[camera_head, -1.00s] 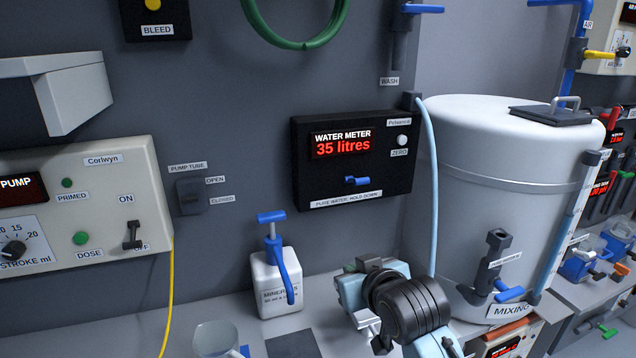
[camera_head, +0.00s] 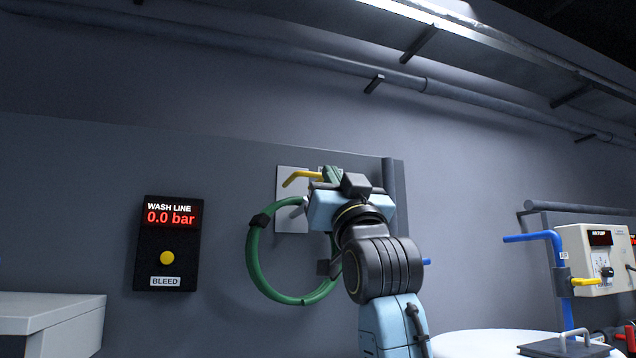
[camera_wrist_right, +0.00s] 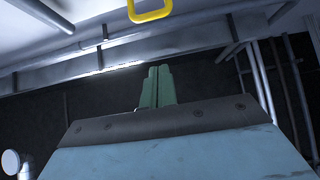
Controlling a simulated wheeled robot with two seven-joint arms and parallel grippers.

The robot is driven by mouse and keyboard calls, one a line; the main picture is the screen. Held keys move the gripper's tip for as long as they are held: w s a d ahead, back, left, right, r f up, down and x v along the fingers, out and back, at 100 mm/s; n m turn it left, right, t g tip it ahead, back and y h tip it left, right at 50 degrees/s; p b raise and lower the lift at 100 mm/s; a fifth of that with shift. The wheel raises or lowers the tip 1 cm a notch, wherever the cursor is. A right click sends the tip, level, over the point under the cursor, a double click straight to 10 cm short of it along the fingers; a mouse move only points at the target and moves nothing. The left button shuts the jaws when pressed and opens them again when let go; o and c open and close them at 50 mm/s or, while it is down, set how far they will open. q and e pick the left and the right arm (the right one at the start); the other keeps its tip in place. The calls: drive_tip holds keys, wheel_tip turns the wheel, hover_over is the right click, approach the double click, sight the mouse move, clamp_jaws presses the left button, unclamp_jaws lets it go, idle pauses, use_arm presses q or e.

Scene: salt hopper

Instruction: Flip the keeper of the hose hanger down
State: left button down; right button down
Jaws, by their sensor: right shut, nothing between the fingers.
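The hose hanger is a pale plate (camera_head: 288,222) on the wall, partly hidden behind my right arm. Its yellow keeper (camera_head: 300,178) sticks out near the top of the plate, above the hose. In the right wrist view a yellow loop (camera_wrist_right: 150,15), which looks like the keeper, shows at the top edge, beyond the fingertips. A coiled green hose (camera_head: 262,278) hangs below the keeper. My right gripper (camera_head: 332,174) has green fingers, shut and empty, just right of the keeper; they also show in the wrist view (camera_wrist_right: 157,85). No contact can be made out. My left gripper is out of view.
A black wash line box (camera_head: 168,243) reading 0.0 bar is on the wall to the left. A pipe and a tray run high along the wall. A blue pipe (camera_head: 556,262) and a cream panel (camera_head: 592,240) are at the right. The wall above the hanger is clear.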

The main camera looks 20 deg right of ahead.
drive_tip(key=p+x, duration=0.5)
drive_tip(key=x, duration=0.5)
drive_tip(key=f, duration=0.1)
drive_tip(key=w+f, duration=0.1)
drive_tip(key=f+p, duration=0.1)
drive_tip(key=shift+w+f, duration=0.15)
drive_tip(key=shift+w, duration=0.15)
